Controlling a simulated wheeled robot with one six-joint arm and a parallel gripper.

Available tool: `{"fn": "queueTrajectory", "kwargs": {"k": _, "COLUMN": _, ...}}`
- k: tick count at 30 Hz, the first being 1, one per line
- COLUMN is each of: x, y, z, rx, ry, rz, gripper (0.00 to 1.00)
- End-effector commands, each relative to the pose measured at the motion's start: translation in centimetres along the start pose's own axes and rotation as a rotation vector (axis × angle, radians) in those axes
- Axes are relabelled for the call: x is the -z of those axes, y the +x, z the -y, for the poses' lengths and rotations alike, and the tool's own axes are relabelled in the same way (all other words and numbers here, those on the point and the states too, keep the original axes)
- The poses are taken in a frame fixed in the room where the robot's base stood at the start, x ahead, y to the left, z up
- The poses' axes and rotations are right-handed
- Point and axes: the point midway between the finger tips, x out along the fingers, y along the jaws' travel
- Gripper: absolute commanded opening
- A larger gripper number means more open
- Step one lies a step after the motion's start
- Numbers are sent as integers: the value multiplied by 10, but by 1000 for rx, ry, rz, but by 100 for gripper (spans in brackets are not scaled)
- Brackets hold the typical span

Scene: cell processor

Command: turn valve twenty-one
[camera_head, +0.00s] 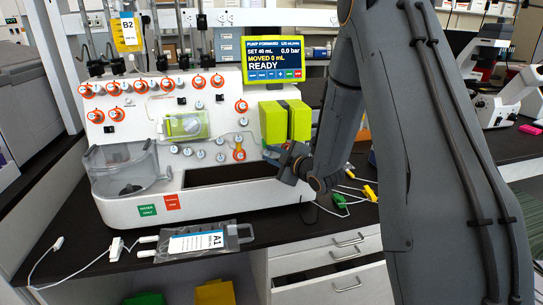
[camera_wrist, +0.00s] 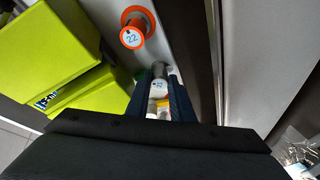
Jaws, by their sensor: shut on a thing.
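The white cell processor (camera_head: 215,190) stands on the bench with many round valves on its front. In the wrist view, my gripper (camera_wrist: 160,92) has its two dark fingers closed around a small white valve knob (camera_wrist: 158,89) with an orange-yellow part below it. I cannot read the number on this knob clearly. A valve with an orange ring, marked 22 (camera_wrist: 132,38), sits just above and left of my fingers, apart from them. In the head view, my gripper (camera_head: 272,153) is at the lower right of the panel. The held knob cannot be made out there.
A bright green block (camera_head: 273,122) sits right beside my gripper. A screen (camera_head: 274,60) reading READY stands above it. A bag marked A1 (camera_head: 205,241) lies on the bench in front; bag B2 (camera_head: 128,32) hangs upper left. Coloured clips and tubing lie right. A drawer (camera_head: 335,284) is open.

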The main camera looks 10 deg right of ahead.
Motion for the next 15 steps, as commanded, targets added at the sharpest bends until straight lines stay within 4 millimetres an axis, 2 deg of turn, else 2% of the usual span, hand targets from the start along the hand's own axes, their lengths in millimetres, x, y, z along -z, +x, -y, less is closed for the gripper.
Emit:
{"fn": "queueTrajectory", "kwargs": {"k": 5, "x": 0, "y": 0, "z": 1, "rx": 1, "ry": 1, "rz": 0, "gripper": 0}}
{"fn": "queueTrajectory", "kwargs": {"k": 6, "x": 0, "y": 0, "z": 1, "rx": 1, "ry": 1, "rz": 0, "gripper": 22}}
{"fn": "queueTrajectory", "kwargs": {"k": 9, "x": 0, "y": 0, "z": 0, "rx": 1, "ry": 1, "rz": 0, "gripper": 39}}
{"fn": "queueTrajectory", "kwargs": {"k": 15, "x": 0, "y": 0, "z": -1, "rx": -3, "ry": 1, "rz": -1, "gripper": 40}}
